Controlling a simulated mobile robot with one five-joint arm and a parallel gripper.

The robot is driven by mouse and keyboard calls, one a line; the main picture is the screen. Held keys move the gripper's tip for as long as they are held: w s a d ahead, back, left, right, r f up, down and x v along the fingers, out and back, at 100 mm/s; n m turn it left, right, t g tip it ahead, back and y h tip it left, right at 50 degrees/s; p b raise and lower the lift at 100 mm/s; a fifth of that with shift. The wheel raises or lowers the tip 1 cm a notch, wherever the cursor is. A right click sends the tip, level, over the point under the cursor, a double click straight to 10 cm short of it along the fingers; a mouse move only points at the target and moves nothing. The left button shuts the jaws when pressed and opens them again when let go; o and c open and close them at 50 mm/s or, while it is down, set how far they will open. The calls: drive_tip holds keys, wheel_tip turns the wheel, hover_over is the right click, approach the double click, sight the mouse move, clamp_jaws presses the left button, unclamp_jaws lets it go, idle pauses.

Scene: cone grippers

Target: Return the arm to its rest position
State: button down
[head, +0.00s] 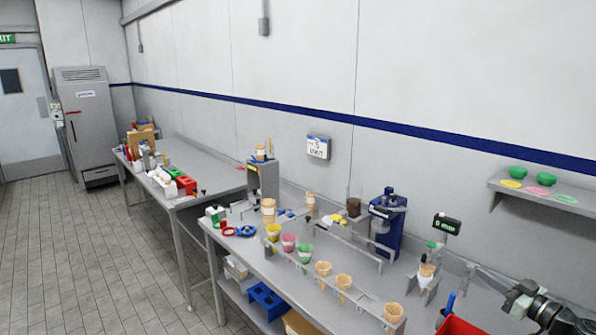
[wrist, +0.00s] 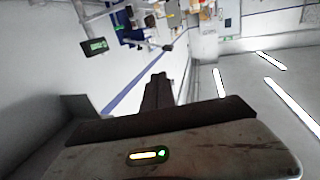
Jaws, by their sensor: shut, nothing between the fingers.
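My arm (head: 540,308) reaches in from the lower right of the head view, low over the right end of the near bench. My gripper (head: 472,267) points left, towards a small stand with a cone (head: 426,271), and is apart from it. In the wrist view my gripper (wrist: 159,76) shows as dark fingers closed together, with nothing between them. The wrist view is tilted, with the bench things near its top.
The near bench (head: 240,248) carries a rail of cones (head: 323,268), coloured cups, a blue machine (head: 386,215) and a small dark display (head: 446,223). A shelf (head: 545,191) with green bowls hangs on the wall. The tiled floor at left is clear.

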drive_tip(key=w+a+f+n+g+y+b, duration=0.2)
drive_tip(key=w+a, duration=0.2)
drive_tip(key=a, duration=0.7)
drive_tip(key=w+a+f+n+g+y+b, duration=0.1)
drive_tip(key=w+a+f+n+g+y, duration=0.3)
drive_tip(key=a, duration=0.6)
drive_tip(key=a+f+g+b, duration=0.1)
drive_tip(key=a+f, duration=0.2)
drive_tip(key=a, duration=0.3)
drive_tip(key=w+a+f+g+h+b, duration=0.1)
drive_tip(key=a+f+g, duration=0.15)
drive_tip(key=a, duration=0.35)
drive_tip(key=a+f+b, duration=0.1)
drive_tip(key=a+f, duration=0.3)
drive_tip(key=a, duration=0.2)
drive_tip(key=s+a+f+g+h+b, duration=0.2)
drive_tip(key=s+a+f+g+h, duration=0.3)
drive_tip(key=a+f, duration=0.6)
drive_tip(key=s+d+f+m+g+h, duration=0.1)
drive_tip(key=s+d+f+m+h, duration=0.1)
drive_tip(key=d+m, duration=0.3)
drive_tip(key=s+d+f+m+g+h, duration=0.1)
drive_tip(key=s+d+f+m+h, duration=0.2)
drive_tip(key=d, duration=0.4)
drive_tip(key=shift+s+f+m+h, duration=0.15)
drive_tip(key=shift+s+m+h, duration=0.2)
drive_tip(key=shift+m+h, duration=0.6)
